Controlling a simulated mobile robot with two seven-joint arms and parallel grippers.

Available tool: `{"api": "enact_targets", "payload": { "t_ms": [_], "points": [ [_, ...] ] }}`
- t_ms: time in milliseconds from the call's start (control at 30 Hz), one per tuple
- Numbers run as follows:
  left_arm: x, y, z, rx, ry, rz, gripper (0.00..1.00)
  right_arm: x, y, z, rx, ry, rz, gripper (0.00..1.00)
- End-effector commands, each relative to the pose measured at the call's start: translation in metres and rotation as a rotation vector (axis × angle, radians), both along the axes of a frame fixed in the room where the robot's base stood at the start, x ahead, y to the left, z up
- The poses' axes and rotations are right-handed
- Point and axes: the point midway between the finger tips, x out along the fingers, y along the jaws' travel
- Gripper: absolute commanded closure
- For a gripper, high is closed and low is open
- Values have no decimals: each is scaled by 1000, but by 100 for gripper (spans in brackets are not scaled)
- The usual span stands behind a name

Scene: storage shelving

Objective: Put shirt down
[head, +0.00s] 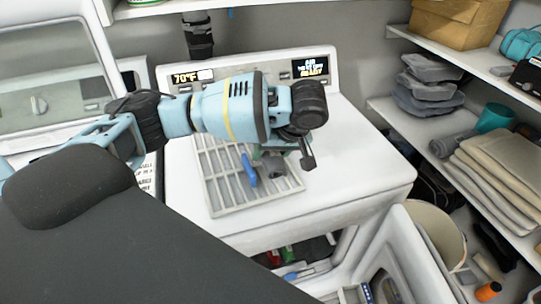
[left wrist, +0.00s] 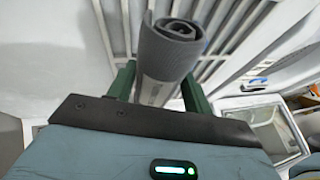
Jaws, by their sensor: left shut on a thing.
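The shirt is a grey rolled-up bundle (left wrist: 168,50) in the left wrist view, between the two green fingers of my left gripper (left wrist: 158,92). My left gripper is shut on it. In the head view the grey roll (head: 273,167) shows partly below my left wrist, over a white slatted rack (head: 222,190) on top of a white appliance (head: 350,150). My wrist hides much of the gripper there. I cannot tell whether the roll touches the rack. My right gripper is not in view.
A blue object (head: 249,170) lies on or over the rack beside the roll. The appliance top to the right is clear. Shelves at the right hold folded cloths (head: 495,180), grey stacked items (head: 428,85) and a cardboard box (head: 458,22). A bucket (head: 435,232) stands below.

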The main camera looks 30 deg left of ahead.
Motion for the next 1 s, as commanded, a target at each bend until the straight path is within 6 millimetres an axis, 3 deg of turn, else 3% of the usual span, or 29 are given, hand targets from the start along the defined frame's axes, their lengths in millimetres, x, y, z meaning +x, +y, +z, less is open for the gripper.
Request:
{"api": "enact_targets", "payload": {
  "t_ms": [100, 467, 700, 1000],
  "points": [
    [13, 7, -1, -1, -2, 1, 76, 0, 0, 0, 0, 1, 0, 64],
    [26, 16, -3, 0, -1, 3, 76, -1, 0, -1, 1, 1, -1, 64],
    [24, 15, -34, 2, -2, 0, 76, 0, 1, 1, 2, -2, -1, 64],
    [24, 15, -38, 0, -1, -2, 76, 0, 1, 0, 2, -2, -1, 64]
  ]
}}
